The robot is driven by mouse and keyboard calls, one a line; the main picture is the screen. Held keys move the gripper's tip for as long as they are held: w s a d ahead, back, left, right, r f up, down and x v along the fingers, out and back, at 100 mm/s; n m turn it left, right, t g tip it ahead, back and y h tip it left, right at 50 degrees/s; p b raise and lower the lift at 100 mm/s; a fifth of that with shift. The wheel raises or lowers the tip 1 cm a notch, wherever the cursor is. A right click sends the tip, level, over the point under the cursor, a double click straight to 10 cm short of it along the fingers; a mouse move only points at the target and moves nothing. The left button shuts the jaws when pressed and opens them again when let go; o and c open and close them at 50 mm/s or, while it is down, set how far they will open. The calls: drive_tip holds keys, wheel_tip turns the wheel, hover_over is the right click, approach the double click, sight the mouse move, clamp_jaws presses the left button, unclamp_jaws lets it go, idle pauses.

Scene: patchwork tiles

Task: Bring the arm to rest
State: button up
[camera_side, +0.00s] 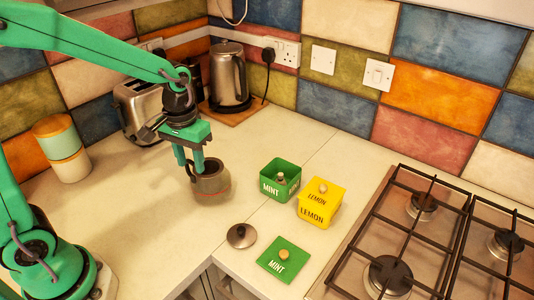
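My gripper (190,168) points down at the left side of a dark grey pot (212,184) on the counter. Its two green fingers show apart, with a gap between them. One fingertip overlaps the pot's left rim in the picture; I cannot tell whether it touches. The pot stands upright and open. My green arm reaches in from the left edge, bent down over the counter.
A green MINT box (279,184) stands open with a small object inside. A yellow LEMON box (318,208) has its lid on. A round lid (241,236) and a green MINT lid (283,260) lie in front. A hob (420,240), kettle (229,78), toaster (138,105) and canister (61,147) surround the counter.

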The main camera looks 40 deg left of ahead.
drive_tip(key=shift+r, duration=0.1)
drive_tip(key=s+a+r+m+t, duration=0.2)
drive_tip(key=s+r+t, duration=0.3)
drive_tip(key=s+r, duration=0.5)
drive_tip(key=shift+s+r+t, duration=0.3)
drive_tip(key=shift+s, duration=0.55)
